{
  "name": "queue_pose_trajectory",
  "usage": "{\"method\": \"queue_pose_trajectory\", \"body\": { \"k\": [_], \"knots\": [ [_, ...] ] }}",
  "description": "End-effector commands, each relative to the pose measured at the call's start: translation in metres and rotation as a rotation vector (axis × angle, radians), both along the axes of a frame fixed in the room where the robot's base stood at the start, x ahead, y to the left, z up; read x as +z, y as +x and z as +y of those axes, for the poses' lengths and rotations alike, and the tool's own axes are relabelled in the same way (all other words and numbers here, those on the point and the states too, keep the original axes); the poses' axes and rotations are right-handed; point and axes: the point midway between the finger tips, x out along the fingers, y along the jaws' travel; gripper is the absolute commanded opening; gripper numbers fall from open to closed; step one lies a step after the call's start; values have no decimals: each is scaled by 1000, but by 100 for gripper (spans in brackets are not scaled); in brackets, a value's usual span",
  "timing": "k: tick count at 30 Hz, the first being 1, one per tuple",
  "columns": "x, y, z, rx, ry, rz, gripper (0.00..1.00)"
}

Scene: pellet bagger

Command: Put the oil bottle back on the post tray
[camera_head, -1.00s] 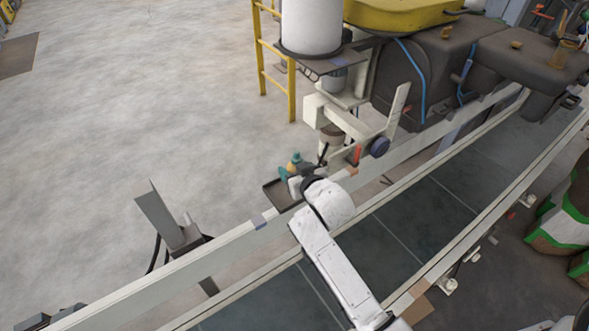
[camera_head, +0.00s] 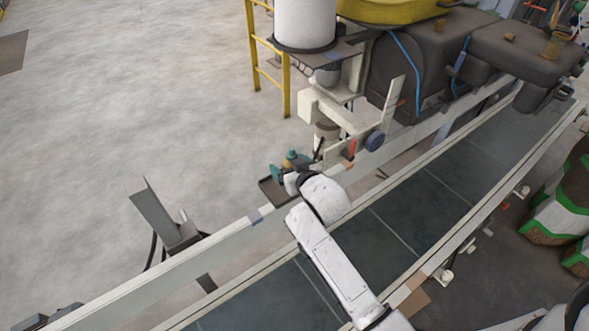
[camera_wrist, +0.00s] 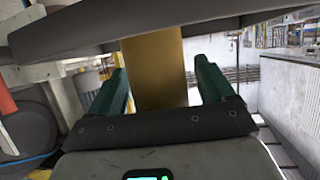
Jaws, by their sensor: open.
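The oil bottle, an amber cylinder (camera_wrist: 160,75), stands between the two teal fingers of my gripper (camera_wrist: 162,88) in the wrist view. The fingers are apart, one on each side of it, with a narrow gap at the right finger. A dark slab (camera_wrist: 60,35) crosses the top of that view and hides the bottle's upper part there. In the head view my gripper (camera_head: 289,166) is at the small dark post tray (camera_head: 267,188), with a bit of the amber bottle (camera_head: 291,155) showing between the fingers. My wrist covers part of the tray, and the bottle's contact with it is hidden.
A conveyor (camera_head: 400,215) with pale rails runs diagonally beside the tray. A pale bracket with a red handle (camera_head: 350,148) and a dark knob (camera_head: 375,140) is close to the right of my gripper. A grey metal stand (camera_head: 160,215) is at the left. The floor beyond is open.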

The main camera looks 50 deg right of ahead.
Motion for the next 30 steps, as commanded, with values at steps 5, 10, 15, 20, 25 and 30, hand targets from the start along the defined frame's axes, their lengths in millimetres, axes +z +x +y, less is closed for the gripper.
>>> {"method": "queue_pose_trajectory", "body": {
  "k": [5,10,15,20,25,30],
  "knots": [
    [7,-15,7,1,0,0,82],
    [20,-43,21,1,0,-1,82],
    [33,-72,34,0,0,0,82],
    [42,-91,42,0,0,0,82],
    [45,-100,48,2,5,10,82],
    [17,-117,66,34,58,166,82]
  ]
}}
